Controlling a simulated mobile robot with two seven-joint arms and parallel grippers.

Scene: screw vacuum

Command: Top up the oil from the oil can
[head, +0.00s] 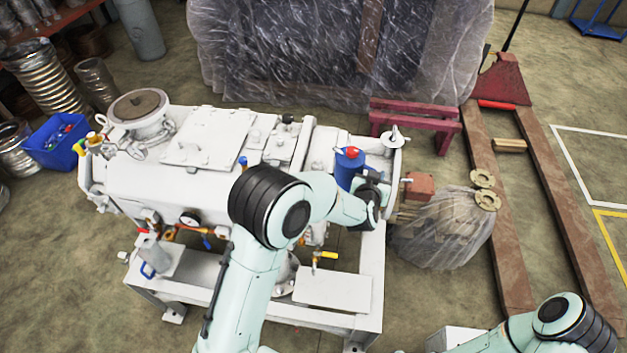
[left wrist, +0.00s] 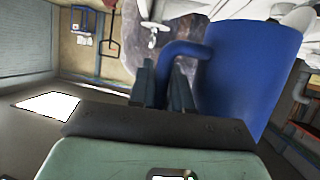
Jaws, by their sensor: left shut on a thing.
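The blue oil can (head: 346,172) with a red cap is at the right end of the white vacuum pump (head: 215,150) in the head view. My left gripper (head: 364,185) is beside it, mostly hidden by its own wrist. In the left wrist view the can (left wrist: 252,75) fills the right side, and the fingers of my left gripper (left wrist: 165,88) are shut on its curved handle (left wrist: 186,50). A winged metal fitting (head: 394,138) stands on the pump's right end, just right of the can. My right gripper is out of view.
A plastic-wrapped load (head: 340,50) stands behind the pump. A red pallet truck (head: 505,80) and a wrapped bundle (head: 445,230) are to the right. A blue bin (head: 55,143) is at the left. The floor at far right is mostly clear.

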